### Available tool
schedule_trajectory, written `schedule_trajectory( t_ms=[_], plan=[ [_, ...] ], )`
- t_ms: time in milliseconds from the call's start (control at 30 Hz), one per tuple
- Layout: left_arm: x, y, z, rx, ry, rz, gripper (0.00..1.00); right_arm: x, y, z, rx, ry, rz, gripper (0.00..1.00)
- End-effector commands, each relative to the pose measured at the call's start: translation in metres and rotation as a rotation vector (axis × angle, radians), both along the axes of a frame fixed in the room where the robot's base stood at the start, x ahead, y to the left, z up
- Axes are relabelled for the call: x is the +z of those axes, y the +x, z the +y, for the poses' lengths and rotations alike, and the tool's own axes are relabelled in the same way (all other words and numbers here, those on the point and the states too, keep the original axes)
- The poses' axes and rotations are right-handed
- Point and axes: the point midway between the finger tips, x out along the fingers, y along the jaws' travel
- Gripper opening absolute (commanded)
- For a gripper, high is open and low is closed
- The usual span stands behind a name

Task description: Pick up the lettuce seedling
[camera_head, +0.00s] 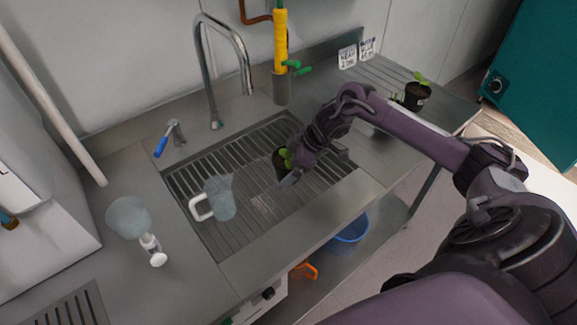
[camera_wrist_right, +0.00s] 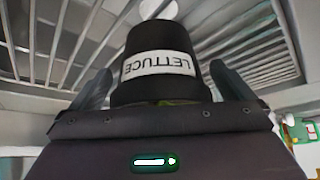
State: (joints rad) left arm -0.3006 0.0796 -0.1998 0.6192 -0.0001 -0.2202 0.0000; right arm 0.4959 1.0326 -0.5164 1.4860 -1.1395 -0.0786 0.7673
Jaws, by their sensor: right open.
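The lettuce seedling is in a black pot (camera_wrist_right: 160,40) with a white label reading LETTUCE, upside down in the right wrist view. My right gripper (camera_head: 287,178) is open at the pot. In the wrist view its two fingers (camera_wrist_right: 165,88) stand one on each side of the pot; I cannot tell whether either touches it. My left gripper is not in view.
A clear jug (camera_head: 221,197) with a white handle stands on the sink slats. The tap (camera_head: 240,60) and a yellow-green sprayer (camera_head: 281,45) stand behind. Another potted seedling (camera_head: 417,96) is on the right drainboard.

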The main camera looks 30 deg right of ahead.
Motion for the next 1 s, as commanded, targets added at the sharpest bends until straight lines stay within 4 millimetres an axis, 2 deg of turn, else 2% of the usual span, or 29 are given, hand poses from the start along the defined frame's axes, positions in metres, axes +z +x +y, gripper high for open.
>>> schedule_trajectory(
  t_ms=[67, 500, 533, 567, 833, 1000],
  plan=[
    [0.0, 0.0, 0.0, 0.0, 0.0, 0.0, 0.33, 0.0, 0.0, 0.0, 0.0, 0.0, 0.0, 1.0],
    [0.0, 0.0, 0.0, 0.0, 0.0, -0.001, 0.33, 0.0, 0.0, 0.0, 0.0, 0.0, 0.0, 0.44],
    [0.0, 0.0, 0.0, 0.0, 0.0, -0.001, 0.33, 0.002, 0.001, 0.0, 0.0, 0.001, -0.002, 0.44],
    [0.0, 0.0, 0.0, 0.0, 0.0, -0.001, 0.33, 0.002, 0.001, 0.0, 0.0, 0.001, -0.002, 0.39],
    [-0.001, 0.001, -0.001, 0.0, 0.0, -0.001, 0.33, 0.005, 0.001, 0.0, 0.001, 0.0, -0.004, 0.38],
    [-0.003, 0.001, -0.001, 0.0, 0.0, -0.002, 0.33, 0.02, 0.002, 0.0, 0.0, 0.001, -0.007, 0.38]
  ],
)
